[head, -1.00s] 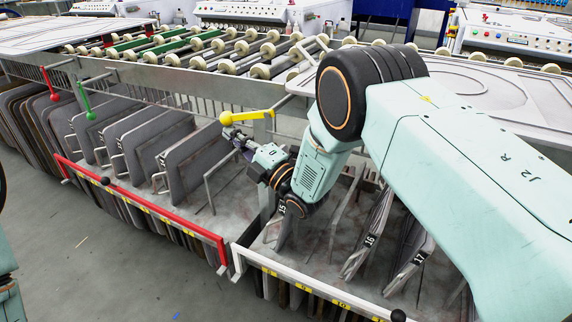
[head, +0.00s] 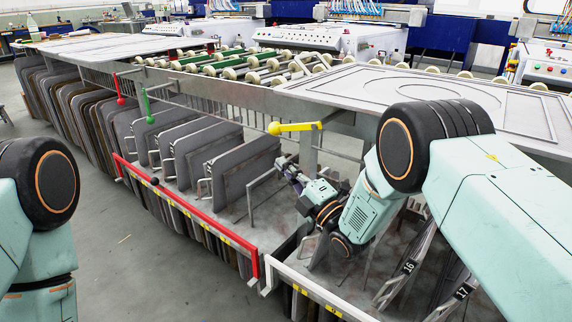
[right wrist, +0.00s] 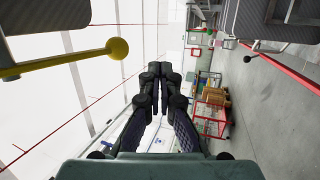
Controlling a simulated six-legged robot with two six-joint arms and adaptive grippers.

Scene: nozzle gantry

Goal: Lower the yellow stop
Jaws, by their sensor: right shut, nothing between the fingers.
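The yellow stop (head: 298,127) is a lever with a round ball at its left end, mounted under the table edge. It lies about level, its ball sticking out to the left. In the right wrist view the stop (right wrist: 60,62) crosses the upper left, ball toward the centre. My right gripper (head: 282,164) is below the ball, apart from it, pointing up and left. In the right wrist view the right gripper (right wrist: 160,78) has its fingers together and empty, with the ball to the left of the tips. My left arm shows at the left edge; its gripper is out of view.
Grey panels (head: 245,165) stand in the rack below, behind a red rail (head: 190,212). A white rail (head: 310,287) fronts the rack at right.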

